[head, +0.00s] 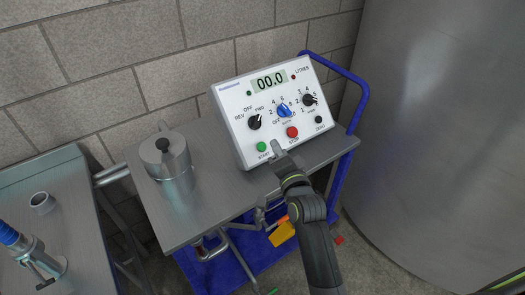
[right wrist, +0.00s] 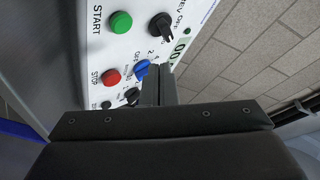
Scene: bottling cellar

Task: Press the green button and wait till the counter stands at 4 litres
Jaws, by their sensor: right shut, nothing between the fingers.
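The white control box (head: 232,128) stands on a grey cart top. Its counter (head: 269,80) reads 00.0, beside the word LITRES. The green START button (head: 262,146) is at the lower left of the panel and also shows in the right wrist view (right wrist: 121,22). The red STOP button (head: 292,132) is to its right. My right gripper (head: 276,147) is shut and empty, its tip just right of and apart from the green button in the head view. In the right wrist view its shut fingers (right wrist: 158,85) point at the panel. My left gripper is not in view.
Black knobs (head: 254,122), a blue knob (head: 283,111) and a small black button (head: 318,119) share the panel. A lidded metal can (head: 170,165) stands left of the box. A large steel tank (head: 440,120) is at the right. Bare cart top lies before the box.

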